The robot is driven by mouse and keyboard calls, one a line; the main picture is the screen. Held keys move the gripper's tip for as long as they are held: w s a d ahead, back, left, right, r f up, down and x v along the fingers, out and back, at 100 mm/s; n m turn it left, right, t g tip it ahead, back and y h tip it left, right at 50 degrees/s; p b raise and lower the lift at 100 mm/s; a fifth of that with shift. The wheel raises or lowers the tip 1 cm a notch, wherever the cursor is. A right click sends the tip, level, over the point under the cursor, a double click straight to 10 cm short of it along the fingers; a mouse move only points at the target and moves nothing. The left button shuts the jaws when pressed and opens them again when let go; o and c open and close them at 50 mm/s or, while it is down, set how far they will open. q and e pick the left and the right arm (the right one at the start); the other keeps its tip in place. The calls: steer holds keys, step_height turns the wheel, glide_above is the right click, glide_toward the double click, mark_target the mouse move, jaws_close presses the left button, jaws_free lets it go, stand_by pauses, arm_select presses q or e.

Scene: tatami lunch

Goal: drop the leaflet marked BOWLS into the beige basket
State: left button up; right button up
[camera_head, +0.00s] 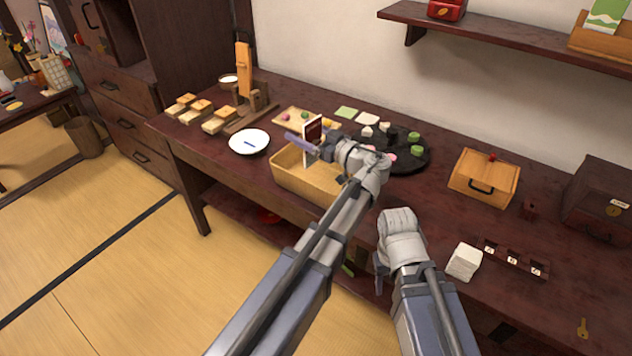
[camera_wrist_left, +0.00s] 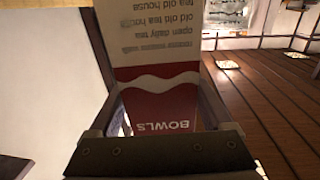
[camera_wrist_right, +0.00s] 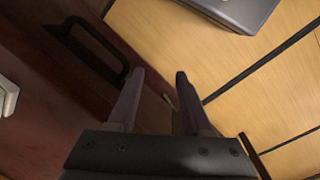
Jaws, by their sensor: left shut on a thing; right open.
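The leaflet (camera_head: 313,132) is held upright above the beige basket (camera_head: 296,182), with dark red and white parts showing. In the left wrist view the leaflet (camera_wrist_left: 160,85) shows the word BOWLS upside down on a red band below a pale printed part. My left gripper (camera_head: 312,146) is shut on the leaflet, over the basket's back part. My left arm hides the basket's right side and some of its inside. My right gripper (camera_wrist_right: 160,85) is open and empty, pointing down near the table's front edge.
A white plate (camera_head: 249,142) lies left of the basket. A dark round tray (camera_head: 412,160) with small sweets is behind my left gripper. A wooden box with a handle (camera_head: 484,180) and a stack of white squares (camera_head: 464,261) are to the right. A brown bin (camera_head: 84,137) stands on the floor.

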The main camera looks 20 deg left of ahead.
arm_select(q)
steer(key=shift+f, duration=0.45)
steer(key=shift+r, duration=0.1)
steer(key=o, duration=1.1)
step_height(320, 180, up, 10)
steer(key=p, duration=1)
